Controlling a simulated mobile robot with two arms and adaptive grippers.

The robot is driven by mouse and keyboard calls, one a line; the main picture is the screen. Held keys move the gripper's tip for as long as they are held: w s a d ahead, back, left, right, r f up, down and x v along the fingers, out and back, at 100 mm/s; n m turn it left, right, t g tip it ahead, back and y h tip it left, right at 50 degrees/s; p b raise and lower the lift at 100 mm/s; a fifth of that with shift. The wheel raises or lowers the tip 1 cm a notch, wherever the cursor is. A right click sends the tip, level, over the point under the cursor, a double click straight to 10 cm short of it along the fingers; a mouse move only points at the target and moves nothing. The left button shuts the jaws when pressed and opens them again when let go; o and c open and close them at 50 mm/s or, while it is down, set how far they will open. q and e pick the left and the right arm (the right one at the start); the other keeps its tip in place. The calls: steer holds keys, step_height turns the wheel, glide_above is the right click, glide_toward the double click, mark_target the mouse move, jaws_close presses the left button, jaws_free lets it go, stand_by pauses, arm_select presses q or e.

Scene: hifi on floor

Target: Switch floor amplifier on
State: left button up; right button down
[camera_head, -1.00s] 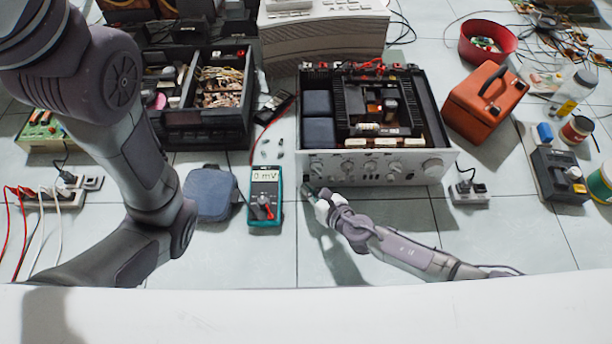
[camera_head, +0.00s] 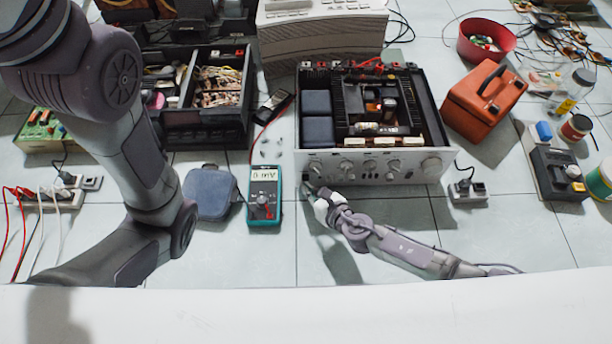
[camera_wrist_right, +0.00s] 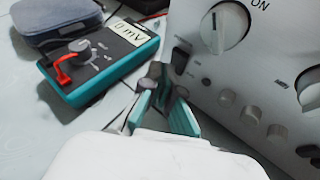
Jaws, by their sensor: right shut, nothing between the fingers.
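The amplifier (camera_head: 408,174) stands on the floor with its top open and its silver front panel facing me. In the right wrist view its panel (camera_wrist_right: 285,50) shows a large knob (camera_wrist_right: 224,27) near an "ON" label. A dark switch (camera_wrist_right: 180,58) sits below that knob. My right gripper (camera_head: 309,187) is shut and empty at the panel's lower left corner. In the wrist view its fingertips (camera_wrist_right: 163,80) are close beside the dark switch; I cannot tell whether they touch it. My left arm shows at the left, but its gripper is out of view.
A teal multimeter (camera_head: 264,213) and a blue-grey pouch (camera_head: 210,193) lie left of the right gripper. A power strip (camera_head: 469,193) and an orange case (camera_head: 484,100) are right of the amplifier. A black parts box (camera_head: 205,128) stands to the left.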

steer(key=shift+w, duration=0.15)
steer(key=shift+w+r, duration=0.1)
steer(key=shift+w, duration=0.2)
steer(key=shift+w, duration=0.25)
stand_by(0.6)
steer(key=shift+s, duration=0.1)
steer(key=shift+s, duration=0.6)
steer(key=shift+s+f, duration=0.2)
steer(key=shift+s, duration=1.05)
steer(key=shift+s+f, duration=0.15)
steer(key=shift+s, duration=1.1)
steer(key=shift+s, duration=0.1)
